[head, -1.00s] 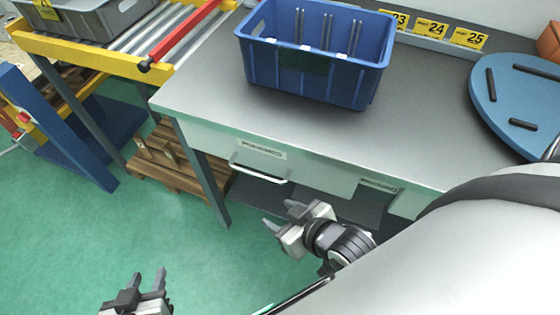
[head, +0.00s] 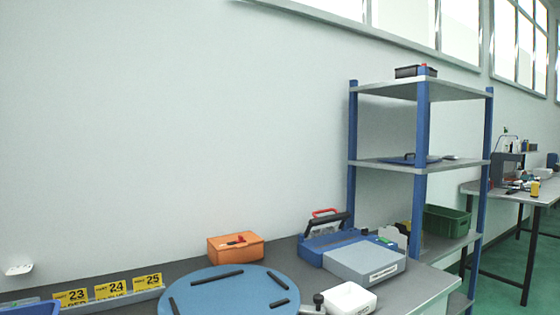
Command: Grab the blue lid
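A flat blue piece with a dark handle-like part (head: 410,159) lies on the middle shelf of the blue-post rack; it is small in view and may be the blue lid. A large round blue disc (head: 232,292) with several black strips lies on the grey workbench at the bottom; its lower edge is cut off by the frame. I cannot tell for certain which of these is the lid. Neither of my grippers shows in the head view now.
The rack (head: 421,200) stands right of the bench, with a green bin (head: 447,221) on a lower shelf and a black tray on top.

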